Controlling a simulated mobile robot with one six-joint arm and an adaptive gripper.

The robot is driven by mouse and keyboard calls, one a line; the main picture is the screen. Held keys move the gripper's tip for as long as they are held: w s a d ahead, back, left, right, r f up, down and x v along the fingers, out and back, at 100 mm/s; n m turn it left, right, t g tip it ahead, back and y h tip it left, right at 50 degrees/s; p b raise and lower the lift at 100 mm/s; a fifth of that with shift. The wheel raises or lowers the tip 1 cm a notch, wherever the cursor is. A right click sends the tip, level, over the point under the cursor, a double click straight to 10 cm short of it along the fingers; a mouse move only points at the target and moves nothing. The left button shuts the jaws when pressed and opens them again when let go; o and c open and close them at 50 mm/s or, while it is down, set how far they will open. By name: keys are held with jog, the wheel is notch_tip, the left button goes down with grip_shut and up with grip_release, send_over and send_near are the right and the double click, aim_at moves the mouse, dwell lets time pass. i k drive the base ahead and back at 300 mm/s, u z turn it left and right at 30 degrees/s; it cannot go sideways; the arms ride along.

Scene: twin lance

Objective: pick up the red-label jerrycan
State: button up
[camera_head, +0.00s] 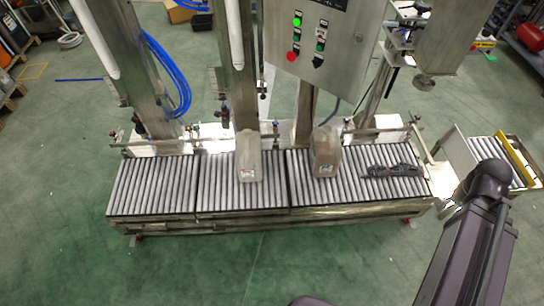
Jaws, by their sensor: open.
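Two translucent jerrycans stand on the roller conveyor (150,190). The left one (248,150) is pale and stands on the middle section, with a small whitish label with reddish marks low on its front. The right one (326,148) is browner and stands at the left of the right section, with a similar small label. The labels are too small to tell clearly which is the red one. My arm rises at the lower right and bends at a dark joint beyond the conveyor's right end.
A dark, slender object (392,171) lies on the rollers right of the right jerrycan; what it is is unclear. Steel columns and a control box (325,40) stand behind the conveyor. A side roller track (495,160) is at the right. The green floor in front is clear.

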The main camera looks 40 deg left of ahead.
aim_at(248, 155)
jog(key=z, duration=1.3)
jog(key=k, duration=1.65)
jog(key=u, duration=1.35)
